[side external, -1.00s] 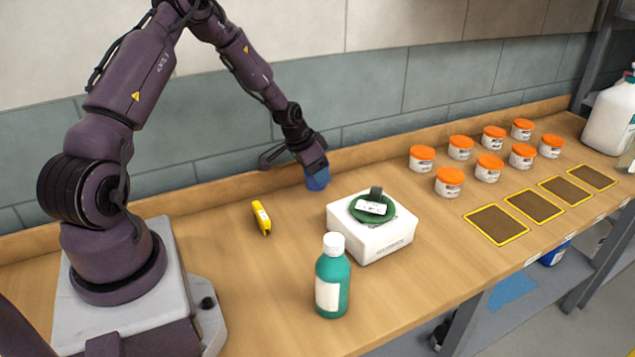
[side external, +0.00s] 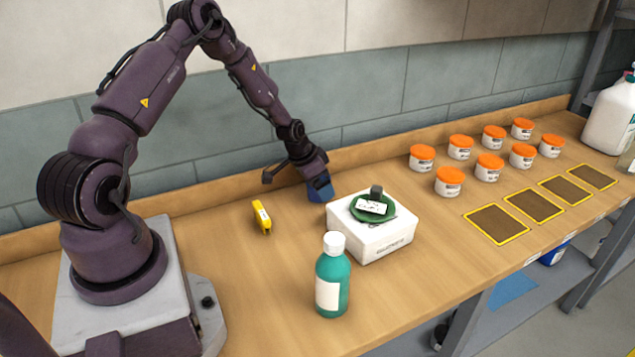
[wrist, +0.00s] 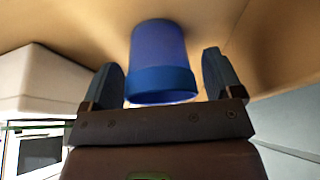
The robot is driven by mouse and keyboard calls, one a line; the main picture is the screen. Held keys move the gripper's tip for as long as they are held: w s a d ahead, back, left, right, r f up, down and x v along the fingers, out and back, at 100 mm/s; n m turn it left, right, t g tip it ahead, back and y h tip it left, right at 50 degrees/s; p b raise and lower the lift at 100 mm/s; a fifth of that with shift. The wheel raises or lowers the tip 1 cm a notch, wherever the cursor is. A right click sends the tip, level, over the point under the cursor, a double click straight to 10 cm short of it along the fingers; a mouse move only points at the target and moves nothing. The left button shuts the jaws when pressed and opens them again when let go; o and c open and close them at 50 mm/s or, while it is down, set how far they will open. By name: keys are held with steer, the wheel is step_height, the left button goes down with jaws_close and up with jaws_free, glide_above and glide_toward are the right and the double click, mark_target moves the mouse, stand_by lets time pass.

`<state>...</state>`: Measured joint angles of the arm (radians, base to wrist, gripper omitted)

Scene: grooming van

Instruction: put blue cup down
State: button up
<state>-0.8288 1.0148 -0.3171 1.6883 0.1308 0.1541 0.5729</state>
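The blue cup (side external: 320,191) is at the counter, just behind and left of the white box in the side view. It seems to stand on the wood. In the wrist view, the cup (wrist: 160,55) lies between my fingertips, its wide banded rim toward my gripper. My gripper (wrist: 162,75) points down over the cup, its fingers on either side. A clear gap shows beside the right finger and a narrow one beside the left, so the fingers look open. In the side view, my gripper (side external: 318,180) partly hides the cup's top.
The white box (side external: 380,240) with a green round item (side external: 370,207) on top stands close to the cup. Several orange-lidded jars (side external: 449,180) stand right. The wall ledge runs behind.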

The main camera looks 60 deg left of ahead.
steer(key=shift+r, duration=0.1)
steer(key=v, duration=1.2)
steer(key=s+d+r+y, duration=0.1)
steer(key=d+r, duration=0.7)
steer(key=r, duration=0.1)
steer(key=s+d+r+t+h, duration=0.1)
steer(key=s+d+r, duration=1.1)
steer(key=s+d, duration=0.3)
steer(key=shift+s+d+r, duration=0.25)
steer(key=shift+s+r, duration=0.1)
steer(key=shift+s, duration=0.5)
